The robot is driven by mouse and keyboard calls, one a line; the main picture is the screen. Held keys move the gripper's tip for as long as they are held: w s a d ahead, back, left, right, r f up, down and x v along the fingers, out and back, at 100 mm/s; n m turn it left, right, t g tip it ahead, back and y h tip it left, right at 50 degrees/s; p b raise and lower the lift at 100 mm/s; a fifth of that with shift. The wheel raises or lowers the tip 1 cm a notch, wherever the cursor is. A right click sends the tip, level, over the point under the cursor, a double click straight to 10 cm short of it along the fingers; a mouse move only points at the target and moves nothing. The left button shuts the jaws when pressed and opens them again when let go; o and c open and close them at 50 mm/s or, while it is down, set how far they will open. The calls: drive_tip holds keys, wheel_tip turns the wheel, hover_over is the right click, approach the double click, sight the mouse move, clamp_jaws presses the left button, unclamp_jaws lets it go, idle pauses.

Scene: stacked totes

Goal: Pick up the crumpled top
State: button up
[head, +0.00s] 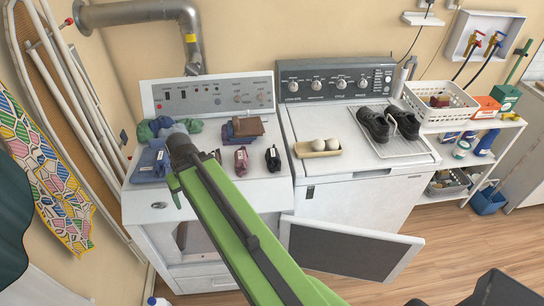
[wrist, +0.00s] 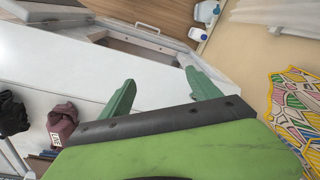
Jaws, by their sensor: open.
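Several crumpled cloth items lie on the white dryer top (head: 225,195), and I cannot tell for sure which is the crumpled top. A green bundle (head: 150,130) and a blue bundle (head: 152,163) lie at the left, partly behind my arm. A small maroon bundle (head: 241,161) and a black bundle (head: 273,158) lie to the right. The maroon bundle (wrist: 62,124) and the black one (wrist: 12,112) also show at the left of the wrist view. My gripper (wrist: 160,76) is open, with nothing between its green fingers. It is apart from the maroon bundle.
Folded cloths (head: 245,128) lie near the dryer's control panel. An open dryer door (head: 350,250) juts forward. An ironing board (head: 40,165) leans at the left.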

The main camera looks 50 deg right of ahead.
drive_tip(key=shift+o, duration=1.3)
drive_tip(key=d+r+m+t+p, duration=0.1)
drive_tip(key=d+r+p, duration=0.1)
drive_tip(key=d, duration=0.6)
drive_tip(key=s+d+r+m+t+p, duration=0.1)
drive_tip(key=d+r, duration=0.3)
drive_tip(key=d, duration=0.4)
drive_tip(key=shift+s+d+m+p, duration=0.25)
drive_tip(key=shift+d+m+p, duration=0.1)
drive_tip(key=shift+m, duration=0.25)
drive_tip(key=m+t+h+p, duration=0.2)
drive_tip(key=m+p, duration=0.2)
approach(274, 154)
drive_tip(key=b+x, duration=0.3)
drive_tip(key=b, duration=0.2)
drive_tip(key=d+b+x, duration=0.1)
drive_tip(key=b+x, duration=0.2)
drive_tip(key=b, duration=0.3)
drive_tip(key=shift+s, duration=0.2)
drive_tip(key=shift+w+d+f+b, duration=0.1)
drive_tip(key=shift+w+f+b, duration=0.05)
drive_tip(key=shift+b, duration=0.2)
drive_tip(key=b+x, duration=0.4)
drive_tip(key=x, duration=0.1)
drive_tip(key=shift+w+a+f+b, duration=0.1)
drive_tip(key=shift+w+a+b, duration=0.1)
drive_tip(key=shift+a+b, duration=0.25)
drive_tip(key=shift+r, duration=0.2)
drive_tip(key=shift+c, duration=0.5)
drive_tip(key=c, duration=1.5)
